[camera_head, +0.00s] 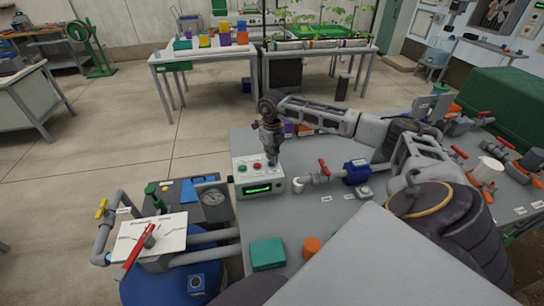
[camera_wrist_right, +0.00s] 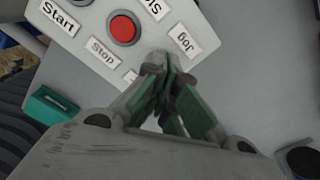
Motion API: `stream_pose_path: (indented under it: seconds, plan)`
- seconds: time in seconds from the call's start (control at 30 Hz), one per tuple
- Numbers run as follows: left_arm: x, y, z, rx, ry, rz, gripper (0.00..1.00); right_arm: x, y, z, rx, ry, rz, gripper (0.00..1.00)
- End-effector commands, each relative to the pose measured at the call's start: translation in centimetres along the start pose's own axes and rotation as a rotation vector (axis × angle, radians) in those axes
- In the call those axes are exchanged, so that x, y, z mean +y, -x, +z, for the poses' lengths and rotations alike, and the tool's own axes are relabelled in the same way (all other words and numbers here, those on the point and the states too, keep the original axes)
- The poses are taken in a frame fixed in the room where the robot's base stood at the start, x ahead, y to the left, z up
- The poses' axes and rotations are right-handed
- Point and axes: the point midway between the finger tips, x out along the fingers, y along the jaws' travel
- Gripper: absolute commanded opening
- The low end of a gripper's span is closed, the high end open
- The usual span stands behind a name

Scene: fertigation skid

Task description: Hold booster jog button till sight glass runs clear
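The booster control box (camera_head: 257,190) stands on the grey bench, with a green lit display, a red button and a green button on top. My right gripper (camera_head: 272,158) points down at the right part of its panel. In the right wrist view the fingers (camera_wrist_right: 163,64) are together at the tips, with nothing seen between them. They are at the panel (camera_wrist_right: 141,50) just beside the label "Jog" (camera_wrist_right: 181,41). The jog button is hidden by the fingertips; contact cannot be told. A red button (camera_wrist_right: 123,27) is near the "Stop" label. I cannot pick out the sight glass. My left gripper is out of view.
A pipe with a red-handled valve (camera_head: 323,168) and a blue meter (camera_head: 356,172) is right of the box. A teal box (camera_head: 267,254) lies in front.

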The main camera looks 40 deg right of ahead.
Motion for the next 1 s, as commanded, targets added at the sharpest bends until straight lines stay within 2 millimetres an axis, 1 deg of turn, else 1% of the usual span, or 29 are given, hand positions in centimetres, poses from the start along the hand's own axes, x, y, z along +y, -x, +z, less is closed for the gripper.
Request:
stream_pose_path:
  seconds: [0.03,0.17,0.57,0.77,1.0]
  plan:
    - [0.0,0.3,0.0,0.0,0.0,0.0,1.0,0.0,0.4,0.0,0.0,0.0,0.0,0.0]
    - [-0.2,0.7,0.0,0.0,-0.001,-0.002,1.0,0.0,1.1,0.0,0.0,0.0,0.0,0.0]
    - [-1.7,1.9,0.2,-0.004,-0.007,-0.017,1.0,0.0,3.0,0.0,-0.001,0.0,0.0,0.0]
    - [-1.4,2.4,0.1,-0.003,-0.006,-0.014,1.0,0.0,3.9,0.0,-0.001,0.0,0.0,0.0]
    - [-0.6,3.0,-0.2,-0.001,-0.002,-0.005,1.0,0.0,5.0,0.0,-0.001,0.0,-0.001,0.0]
